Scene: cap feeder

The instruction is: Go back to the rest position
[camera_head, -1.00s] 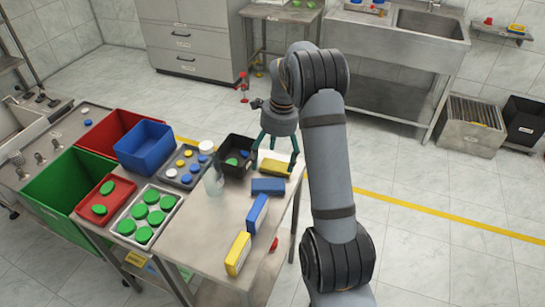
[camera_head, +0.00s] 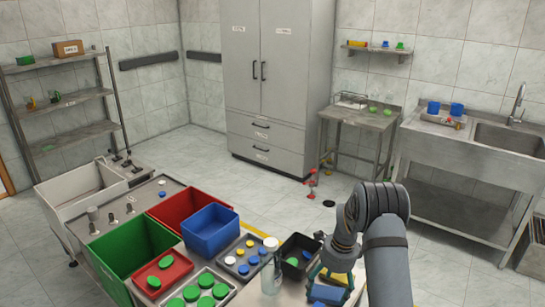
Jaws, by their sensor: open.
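My gripper (camera_head: 332,279) is at the lower right of the head view, at the end of my grey arm. Its teal fingers are spread and point down over the right side of the work table. A yellow box (camera_head: 338,277) shows in part behind and between the fingers. A blue box (camera_head: 328,294) lies just in front. I cannot tell whether the fingers touch either box. The lower part of the table is cut off by the frame.
A black bin (camera_head: 287,246) stands just left of my gripper, near a clear bottle (camera_head: 268,278). Farther left are a grey tray of caps, a blue bin (camera_head: 209,248), a red bin (camera_head: 177,209) and a green bin (camera_head: 112,246). The floor before the cabinet (camera_head: 262,130) looks mostly clear.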

